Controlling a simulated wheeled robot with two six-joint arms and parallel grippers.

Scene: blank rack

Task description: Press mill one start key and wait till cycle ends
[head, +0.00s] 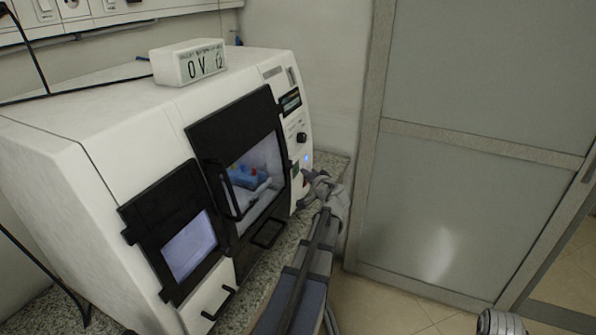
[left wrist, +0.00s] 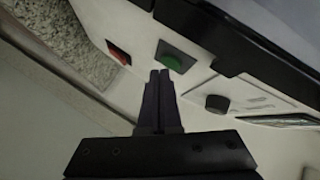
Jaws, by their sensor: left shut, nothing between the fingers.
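The white mill (head: 150,135) stands on a speckled counter in the head view, with a dark-framed window door (head: 258,165) that looks shut. Blue and red items show behind its glass. In the left wrist view a green key (left wrist: 174,62) and a red key (left wrist: 120,54) sit on the mill's front panel. My left gripper (left wrist: 160,72) is shut and empty, its fingertips just below the green key and between the two keys; I cannot tell whether they touch it. In the head view my left gripper (head: 312,180) is at the panel's lower right.
A small box with a display (head: 188,63) sits on the mill. A round knob (head: 301,138) and a small screen (head: 290,102) are on the panel, with a blue light below. A grey door (head: 470,150) stands to the right. Open floor (head: 385,305) shows below it.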

